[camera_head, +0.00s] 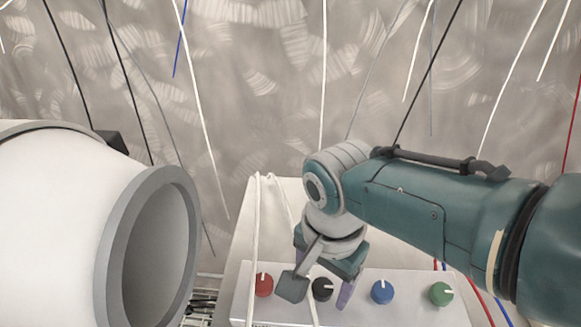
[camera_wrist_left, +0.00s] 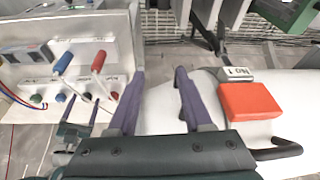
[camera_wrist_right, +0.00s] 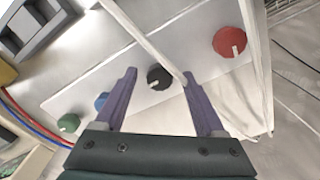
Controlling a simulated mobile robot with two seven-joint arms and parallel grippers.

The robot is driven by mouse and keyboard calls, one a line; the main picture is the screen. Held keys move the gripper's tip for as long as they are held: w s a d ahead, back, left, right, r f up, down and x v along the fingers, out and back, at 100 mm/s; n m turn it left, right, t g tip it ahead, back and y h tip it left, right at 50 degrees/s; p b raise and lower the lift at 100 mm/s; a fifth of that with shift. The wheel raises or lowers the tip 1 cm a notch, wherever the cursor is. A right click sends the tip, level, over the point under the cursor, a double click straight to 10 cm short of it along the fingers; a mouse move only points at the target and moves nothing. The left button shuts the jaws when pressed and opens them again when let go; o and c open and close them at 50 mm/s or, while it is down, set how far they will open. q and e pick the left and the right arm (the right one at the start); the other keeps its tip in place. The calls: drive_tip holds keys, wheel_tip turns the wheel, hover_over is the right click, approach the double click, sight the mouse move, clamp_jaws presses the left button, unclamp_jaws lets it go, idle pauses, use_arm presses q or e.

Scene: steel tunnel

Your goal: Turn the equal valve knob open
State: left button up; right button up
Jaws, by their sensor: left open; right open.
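A white panel box (camera_head: 350,310) carries a row of red (camera_head: 263,285), black (camera_head: 322,289), blue (camera_head: 382,292) and green (camera_head: 440,294) knobs. I cannot read which is labelled as the equal valve. My right gripper (camera_head: 322,276) is open over the black knob. In the right wrist view the black knob (camera_wrist_right: 159,77) shows between the two spread fingertips (camera_wrist_right: 160,75), with no clear contact. The red knob (camera_wrist_right: 229,42) lies right of them. My left gripper (camera_wrist_left: 160,73) is open and empty in its wrist view and is not seen in the head view.
A large white cylinder (camera_head: 70,220) with a grey rim stands left of the panel. A thin white cord (camera_head: 254,240) crosses the panel front. The left wrist view shows blue (camera_wrist_left: 63,63) and red (camera_wrist_left: 98,61) levers, and a red block (camera_wrist_left: 248,101) on a white body.

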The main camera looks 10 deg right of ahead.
sight(322, 287)
wheel_tip(322, 287, up, 10)
drive_tip(key=p, duration=0.7)
